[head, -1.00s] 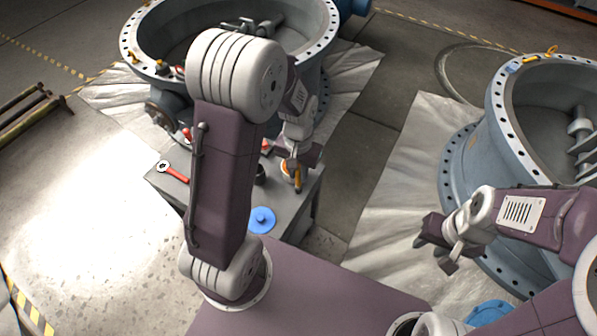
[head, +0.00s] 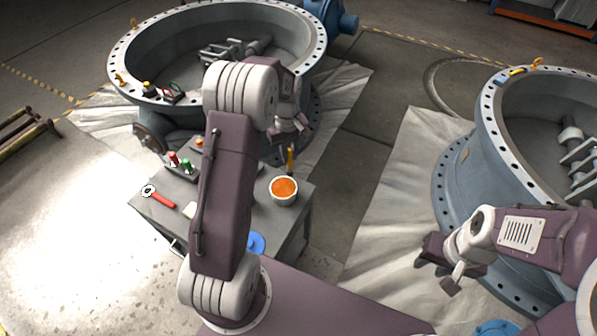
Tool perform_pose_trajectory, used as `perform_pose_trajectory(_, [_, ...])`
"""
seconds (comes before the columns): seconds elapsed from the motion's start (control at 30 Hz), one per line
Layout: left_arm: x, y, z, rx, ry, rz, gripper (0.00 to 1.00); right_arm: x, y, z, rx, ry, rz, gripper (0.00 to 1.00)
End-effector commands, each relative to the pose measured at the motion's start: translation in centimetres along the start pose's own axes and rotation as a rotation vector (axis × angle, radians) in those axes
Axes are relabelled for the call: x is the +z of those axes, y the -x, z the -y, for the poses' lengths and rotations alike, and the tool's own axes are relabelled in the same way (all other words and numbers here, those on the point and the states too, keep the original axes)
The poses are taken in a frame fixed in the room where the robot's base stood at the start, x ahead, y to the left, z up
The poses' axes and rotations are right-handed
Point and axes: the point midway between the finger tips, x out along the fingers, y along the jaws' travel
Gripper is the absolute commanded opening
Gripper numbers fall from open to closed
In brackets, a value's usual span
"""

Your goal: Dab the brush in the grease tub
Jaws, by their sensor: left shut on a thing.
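The grease tub (head: 284,190) is a white round tub full of orange grease, standing at the right end of the grey bench. My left gripper (head: 291,136) is beyond and above the tub, partly hidden by its own wrist. It is shut on the brush (head: 290,160), which hangs upright with its orange-yellow part pointing down. The brush appears clear of the grease, on the far side of the tub. My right gripper (head: 442,265) is open and empty at the right, in front of the right valve body.
My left arm hides the bench's middle.

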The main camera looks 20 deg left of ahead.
Motion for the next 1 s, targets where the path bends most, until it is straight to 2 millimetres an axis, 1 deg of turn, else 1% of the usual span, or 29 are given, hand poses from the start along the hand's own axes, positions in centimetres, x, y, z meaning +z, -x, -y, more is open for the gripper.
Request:
perform_pose_trajectory(0.03, [-0.9,-0.6,0.6,-0.002,0.023,0.002,0.00,0.0,0.0,0.0,0.000,0.000,0.000,0.36])
perform_pose_trajectory(0.07, [-1.2,-0.9,0.9,-0.004,0.033,0.004,0.00,0.0,0.0,0.0,0.000,0.000,0.000,0.36])
perform_pose_trajectory(0.2, [-1.5,-1.7,2.1,-0.015,0.058,0.019,0.00,0.0,-0.1,0.0,0.000,0.000,0.000,0.36])
perform_pose_trajectory(0.37, [-1.6,-1.8,2.2,-0.015,0.059,0.019,0.00,0.0,-0.2,0.0,0.000,0.000,0.000,0.36])
perform_pose_trajectory(0.47, [-1.5,-2.4,2.2,-0.015,0.058,0.019,0.00,0.1,-0.7,0.0,0.000,0.000,0.000,0.36])
perform_pose_trajectory(0.57, [-1.5,-3.3,2.2,-0.015,0.058,0.019,0.00,0.2,-1.6,0.0,0.000,0.000,0.000,0.36])
perform_pose_trajectory(0.83, [-1.4,-6.9,2.2,-0.015,0.057,0.019,0.00,0.5,-4.9,-0.1,0.000,0.000,0.000,0.36])
perform_pose_trajectory(0.9, [-1.4,-7.5,2.2,-0.015,0.057,0.019,0.00,0.6,-5.5,-0.1,0.000,0.000,0.000,0.36])
perform_pose_trajectory(1.0, [-1.4,-7.8,2.2,-0.015,0.057,0.019,0.00,0.6,-5.8,-0.1,0.000,0.000,0.000,0.36])
